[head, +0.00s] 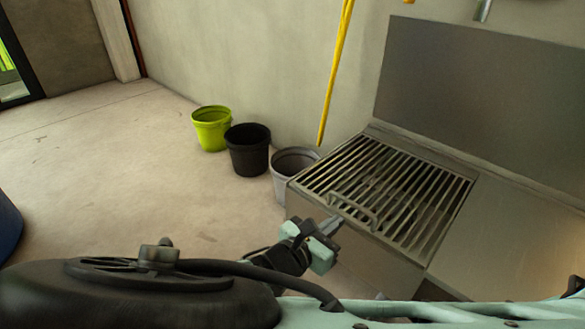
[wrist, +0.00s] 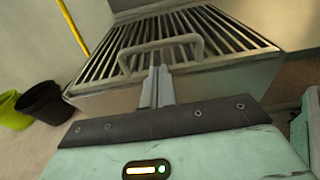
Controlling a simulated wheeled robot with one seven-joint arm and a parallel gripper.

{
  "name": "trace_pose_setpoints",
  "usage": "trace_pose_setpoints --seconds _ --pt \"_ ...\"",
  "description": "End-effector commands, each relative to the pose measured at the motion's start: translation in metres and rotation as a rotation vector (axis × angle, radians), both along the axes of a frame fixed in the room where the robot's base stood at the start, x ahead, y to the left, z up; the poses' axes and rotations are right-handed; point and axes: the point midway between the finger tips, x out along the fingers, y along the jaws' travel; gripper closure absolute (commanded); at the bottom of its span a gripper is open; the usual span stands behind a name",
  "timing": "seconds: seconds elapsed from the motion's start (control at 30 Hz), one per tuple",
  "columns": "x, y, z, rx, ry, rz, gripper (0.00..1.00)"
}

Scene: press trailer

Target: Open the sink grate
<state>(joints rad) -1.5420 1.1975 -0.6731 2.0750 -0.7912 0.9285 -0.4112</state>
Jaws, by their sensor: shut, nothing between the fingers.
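The sink grate (head: 412,198) is a panel of parallel metal bars lying flat over the left part of the steel sink. It also shows in the wrist view (wrist: 210,30). A curved handle (head: 352,208) stands at its front edge; in the wrist view the handle (wrist: 163,46) arches just ahead of my fingers. My gripper (head: 335,222) is at the front of the sink, close to the handle. In the wrist view its fingers (wrist: 157,80) are together and empty. I cannot tell whether the fingertips touch the handle.
A green bucket (head: 211,128), a black bucket (head: 248,150) and a grey bucket (head: 290,172) stand left of the sink along the wall. A yellow pole (head: 337,70) hangs or leans behind. A steel backsplash (head: 480,100) rises behind the sink.

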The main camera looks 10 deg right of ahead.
Motion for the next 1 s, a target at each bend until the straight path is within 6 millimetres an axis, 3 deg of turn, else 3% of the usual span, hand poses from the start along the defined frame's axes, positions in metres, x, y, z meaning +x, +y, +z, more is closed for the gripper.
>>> trace_pose_setpoints --seconds 0.1,0.33,1.0 --pt "0.012 -0.018 -0.008 -0.001 -0.002 -0.003 1.0" --pt "0.026 -0.036 -0.009 0.002 -0.001 -0.001 1.0" --pt "0.028 -0.037 0.002 0.014 0.008 -0.001 1.0"
